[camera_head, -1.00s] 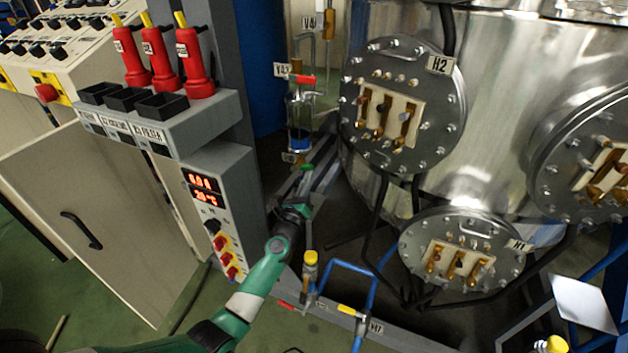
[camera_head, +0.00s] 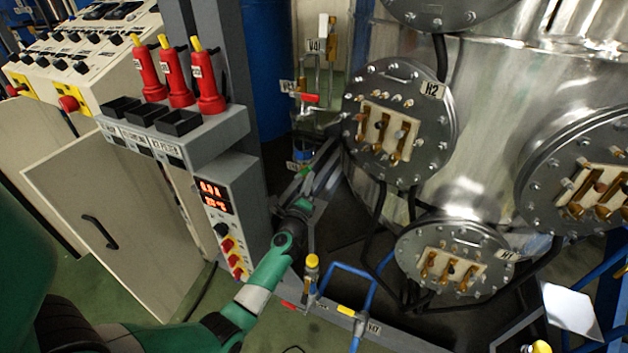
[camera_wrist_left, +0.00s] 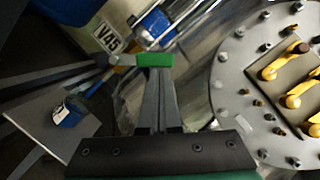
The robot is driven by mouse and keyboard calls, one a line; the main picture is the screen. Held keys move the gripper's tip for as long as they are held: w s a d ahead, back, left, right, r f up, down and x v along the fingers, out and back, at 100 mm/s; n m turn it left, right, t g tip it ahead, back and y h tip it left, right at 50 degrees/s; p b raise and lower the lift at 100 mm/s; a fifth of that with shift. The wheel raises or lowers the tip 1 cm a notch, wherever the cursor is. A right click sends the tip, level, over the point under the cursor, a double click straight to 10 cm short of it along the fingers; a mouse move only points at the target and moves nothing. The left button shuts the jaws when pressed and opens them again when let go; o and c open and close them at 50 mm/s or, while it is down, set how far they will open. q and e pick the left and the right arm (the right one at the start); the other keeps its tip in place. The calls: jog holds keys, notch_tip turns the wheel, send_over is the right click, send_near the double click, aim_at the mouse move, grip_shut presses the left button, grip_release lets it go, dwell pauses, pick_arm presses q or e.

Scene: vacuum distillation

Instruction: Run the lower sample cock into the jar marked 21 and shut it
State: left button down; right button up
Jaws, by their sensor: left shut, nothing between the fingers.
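My left gripper (camera_head: 303,184) reaches up from the front to the small green cock handle (camera_head: 305,172) low beside the steel vessel. In the left wrist view the shut fingers (camera_wrist_left: 156,82) end right at the green handle (camera_wrist_left: 155,60); I cannot tell whether they touch it. Nothing shows between them. The handle lies across the fingertips, with a label reading V45 (camera_wrist_left: 107,38) beside it. A small jar with a blue label or contents (camera_wrist_left: 68,113) stands on a grey plate (camera_wrist_left: 35,112) to the left; its marking is unreadable. My right gripper is out of view.
A red-handled valve (camera_head: 311,98) sits above the green one. The flanged steel vessel with hatches H2 (camera_head: 432,91) and H1 (camera_head: 508,255) is to the right. A grey post and readout box (camera_head: 222,205) stand left. Blue pipes (camera_head: 345,270) run in front.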

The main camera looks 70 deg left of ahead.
pick_arm(q)
jog(key=shift+s+a+r+n+p, duration=0.15)
jog(key=shift+s+r+n+p, duration=0.05)
jog(key=shift+r+n+p, duration=0.2)
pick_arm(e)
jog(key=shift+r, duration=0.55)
pick_arm(q)
jog(key=shift+r, duration=0.1)
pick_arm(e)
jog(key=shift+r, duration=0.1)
pick_arm(q)
jog(key=s+d+f+b, duration=0.1)
jog(key=s+d+f, duration=0.1)
jog(key=d, duration=0.8)
jog(key=shift+s+d+f, duration=0.35)
jog(key=shift+d+f, duration=0.05)
jog(key=shift+f, duration=0.25)
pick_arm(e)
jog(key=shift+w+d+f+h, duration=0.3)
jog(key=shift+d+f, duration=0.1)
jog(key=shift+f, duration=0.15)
